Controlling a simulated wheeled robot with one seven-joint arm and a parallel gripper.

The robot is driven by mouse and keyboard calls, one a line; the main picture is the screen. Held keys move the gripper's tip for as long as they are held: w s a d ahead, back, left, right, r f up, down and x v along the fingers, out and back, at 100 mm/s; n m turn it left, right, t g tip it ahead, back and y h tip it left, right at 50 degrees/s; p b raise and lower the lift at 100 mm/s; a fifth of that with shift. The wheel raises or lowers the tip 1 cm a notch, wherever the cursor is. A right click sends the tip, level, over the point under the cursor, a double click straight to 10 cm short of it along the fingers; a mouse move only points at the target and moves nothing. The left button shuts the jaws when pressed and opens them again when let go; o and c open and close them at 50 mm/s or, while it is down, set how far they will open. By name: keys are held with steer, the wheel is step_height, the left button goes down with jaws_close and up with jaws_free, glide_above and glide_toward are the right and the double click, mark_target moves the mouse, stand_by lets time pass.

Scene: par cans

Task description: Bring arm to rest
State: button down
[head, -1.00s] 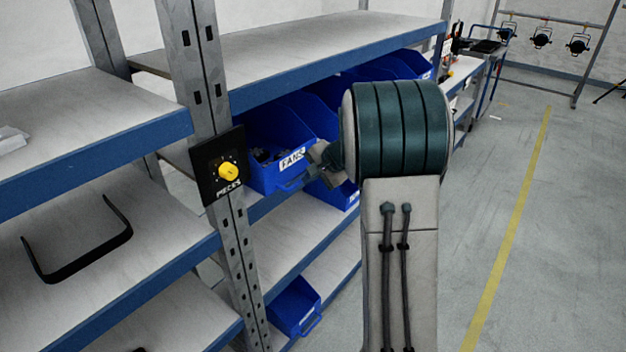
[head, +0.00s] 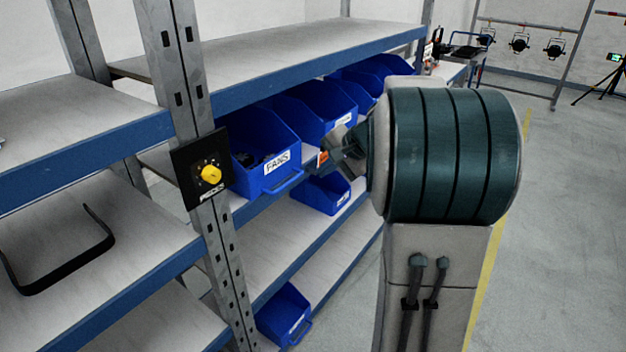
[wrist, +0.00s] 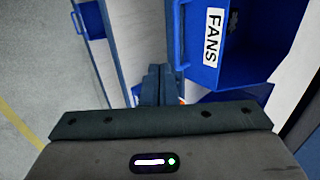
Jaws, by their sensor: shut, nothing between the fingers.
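My arm stands in front of the shelving at the right of the head view, its large teal joint hiding part of the shelves behind. My gripper (head: 338,148) shows partly in the head view, left of that joint and just right of the blue bin labelled FANS (head: 264,155). In the wrist view my gripper's fingers (wrist: 158,85) are together with nothing between them. The FANS bin (wrist: 240,45) is beside them at the upper right there.
A yellow knob on a black plate (head: 205,170) is fixed to the rack's upright. Several blue bins stand on the shelves, one low down (head: 284,315). A black curved bar (head: 60,262) lies on the left shelf. Open floor (head: 560,200) is at the right.

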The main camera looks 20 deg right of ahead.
steer(key=s+a+f+n+g+h, duration=0.1)
steer(key=s+a+f+n, duration=0.1)
steer(key=s, duration=0.7)
steer(key=s+a+f+n+g+h, duration=0.1)
steer(key=s+a+f+n+h, duration=0.1)
steer(key=s+a+n, duration=0.3)
steer(key=s+a+f+n+g+h, duration=0.1)
steer(key=s+a+n, duration=0.3)
steer(key=s, duration=0.8)
steer(key=shift+s+a+f+g+h, duration=0.25)
steer(key=shift+s+f+g+h, duration=0.05)
steer(key=shift+s+f+g, duration=0.1)
steer(key=shift+w, duration=0.1)
